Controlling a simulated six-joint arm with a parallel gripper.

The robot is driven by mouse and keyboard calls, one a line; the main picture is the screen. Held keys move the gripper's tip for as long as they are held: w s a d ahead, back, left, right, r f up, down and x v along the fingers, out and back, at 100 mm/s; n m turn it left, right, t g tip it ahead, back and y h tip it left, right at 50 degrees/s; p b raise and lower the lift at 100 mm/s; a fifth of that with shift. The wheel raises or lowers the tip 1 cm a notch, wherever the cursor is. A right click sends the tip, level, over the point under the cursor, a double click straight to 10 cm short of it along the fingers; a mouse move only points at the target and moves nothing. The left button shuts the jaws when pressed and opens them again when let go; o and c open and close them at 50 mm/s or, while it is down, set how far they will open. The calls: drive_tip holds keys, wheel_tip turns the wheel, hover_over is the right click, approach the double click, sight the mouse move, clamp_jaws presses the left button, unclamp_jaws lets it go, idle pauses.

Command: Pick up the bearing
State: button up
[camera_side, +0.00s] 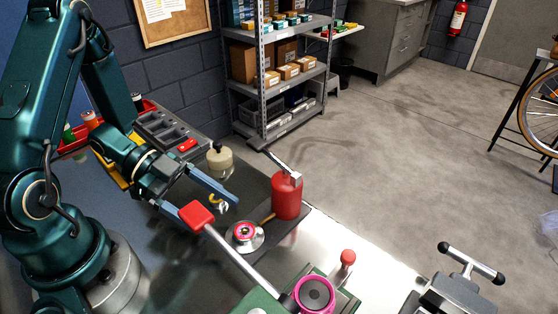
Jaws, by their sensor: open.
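No part can be named the bearing with certainty. One candidate is a round silver piece with a pink ring and dark centre (244,234), lying on the dark bench mat. A larger magenta ring with a dark grey core (314,293) sits on a green fixture at the bottom. My gripper (210,207) is open, its two blue fingers spread above the mat, left of and above the silver piece. A small yellow and white item (218,203) shows between the fingers. I see nothing held. The lower finger's tip is partly hidden by a red-ended lever.
The red-ended lever (197,215) slants across the front of the silver piece. A red bottle (287,195) stands just right of it. A cream pot (220,160) stands behind the gripper. A grey tool tray (163,130) and red bin (75,145) lie left. A vise handle (470,263) is lower right.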

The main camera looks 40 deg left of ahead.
sight(241, 229)
drive_tip(key=shift+x, duration=2)
clamp_jaws()
